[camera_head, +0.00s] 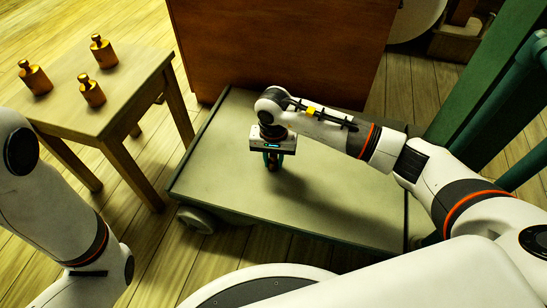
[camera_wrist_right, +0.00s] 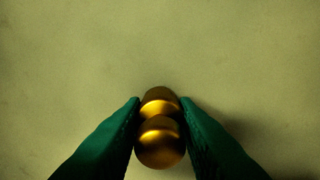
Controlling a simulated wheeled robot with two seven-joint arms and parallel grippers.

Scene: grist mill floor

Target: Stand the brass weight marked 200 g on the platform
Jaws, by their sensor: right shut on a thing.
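My right gripper (camera_head: 272,158) is over the low wheeled platform (camera_head: 340,185), pointing down. In the right wrist view its green fingers (camera_wrist_right: 160,118) are shut on a brass weight (camera_wrist_right: 159,148), seen from above by its round knob. Its mark cannot be read. In the head view only a dark bit of this weight shows between the fingers, close above or on the platform; I cannot tell if it touches. Three more brass weights, (camera_head: 34,77), (camera_head: 103,52) and (camera_head: 91,90), stand upright on the small wooden table (camera_head: 135,72). My left gripper is out of view.
A brown wooden cabinet or chest (camera_head: 280,45) stands right behind the platform. Green posts (camera_head: 505,80) rise at the right. The platform top is bare around my right gripper. Plank floor (camera_head: 150,235) lies between the table and platform.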

